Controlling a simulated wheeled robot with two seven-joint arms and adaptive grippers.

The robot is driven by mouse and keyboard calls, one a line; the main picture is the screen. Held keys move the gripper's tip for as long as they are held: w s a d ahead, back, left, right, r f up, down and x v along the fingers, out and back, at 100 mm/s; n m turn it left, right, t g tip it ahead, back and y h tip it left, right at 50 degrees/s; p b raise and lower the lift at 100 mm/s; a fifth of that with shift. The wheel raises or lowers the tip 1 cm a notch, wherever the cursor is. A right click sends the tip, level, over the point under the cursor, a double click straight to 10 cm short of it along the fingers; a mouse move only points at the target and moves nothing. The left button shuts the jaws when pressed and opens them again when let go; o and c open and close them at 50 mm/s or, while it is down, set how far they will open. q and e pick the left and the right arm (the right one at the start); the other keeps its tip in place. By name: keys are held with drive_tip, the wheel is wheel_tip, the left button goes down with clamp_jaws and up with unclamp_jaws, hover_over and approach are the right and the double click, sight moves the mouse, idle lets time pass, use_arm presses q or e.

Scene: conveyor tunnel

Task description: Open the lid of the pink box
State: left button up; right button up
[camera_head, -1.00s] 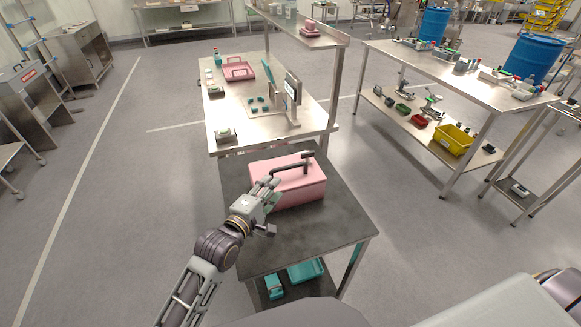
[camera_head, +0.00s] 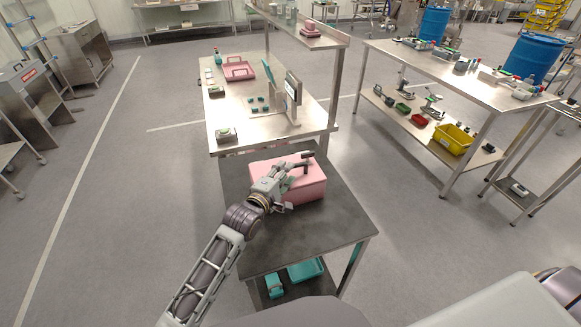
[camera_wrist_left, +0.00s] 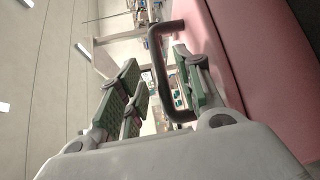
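The pink box (camera_head: 308,190) stands shut on a dark-topped table (camera_head: 330,232) in the head view. It also fills the right of the left wrist view (camera_wrist_left: 265,75). Its black lid handle (camera_wrist_left: 157,65) is a raised loop; in the head view my left gripper (camera_head: 287,172) partly hides it. In the wrist view the left gripper is open, with one green-padded finger on each side of the handle bar. The right-hand finger is close to the bar, between it and the box; contact cannot be told. My right gripper is out of view.
Teal bins (camera_head: 305,270) lie on the shelf below the table. The dark tabletop in front of the box is clear.

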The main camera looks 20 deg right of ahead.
use_arm(q)
drive_tip(key=shift+x, duration=2.05)
drive_tip(key=shift+w, duration=0.1)
clamp_jaws()
